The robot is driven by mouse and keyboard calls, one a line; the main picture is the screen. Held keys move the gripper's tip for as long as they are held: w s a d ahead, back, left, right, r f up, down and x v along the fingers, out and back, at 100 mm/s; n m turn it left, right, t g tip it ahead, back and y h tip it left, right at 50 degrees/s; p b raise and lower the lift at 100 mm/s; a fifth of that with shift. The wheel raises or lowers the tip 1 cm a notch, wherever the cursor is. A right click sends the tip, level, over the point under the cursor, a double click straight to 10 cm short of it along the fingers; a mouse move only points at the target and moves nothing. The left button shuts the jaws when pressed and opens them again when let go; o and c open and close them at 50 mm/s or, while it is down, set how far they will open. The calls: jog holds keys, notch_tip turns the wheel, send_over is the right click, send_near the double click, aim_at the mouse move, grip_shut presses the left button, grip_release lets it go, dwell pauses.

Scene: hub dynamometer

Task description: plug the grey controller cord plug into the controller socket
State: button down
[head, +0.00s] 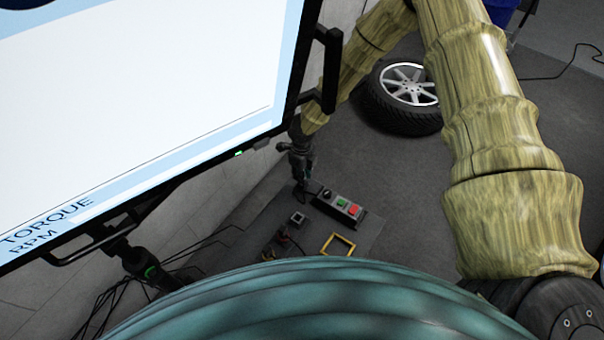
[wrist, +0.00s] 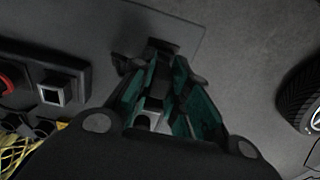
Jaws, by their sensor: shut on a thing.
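My gripper (head: 302,172) is low over the floor plate, just past the upper left end of the control box in the head view. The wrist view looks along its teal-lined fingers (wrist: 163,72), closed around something. A small dark end (wrist: 163,46) shows at the fingertips; I take it to be the grey cord plug, but its shape and tip are mostly hidden.
A yellow square frame (head: 338,245) and a small grey square block (head: 298,218) are on the plate. A large monitor (head: 150,100) stands at left with loose cables (head: 120,290) beneath. A wheel (head: 402,98) lies beyond.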

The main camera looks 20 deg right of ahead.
jog(key=shift+r+p, duration=2.25)
jog(key=shift+r, duration=0.7)
jog(key=shift+r, duration=0.15)
jog(key=shift+s, duration=0.1)
jog(key=s+d, duration=0.5)
jog(key=s, duration=0.1)
dwell(0.6)
jog(key=shift+s, duration=0.1)
jog(key=s+a+b, duration=0.5)
jog(key=s+a, duration=0.3)
jog(key=a, duration=0.2)
jog(key=shift+a+b, duration=0.3)
dwell(2.0)
jog(key=shift+s, duration=0.1)
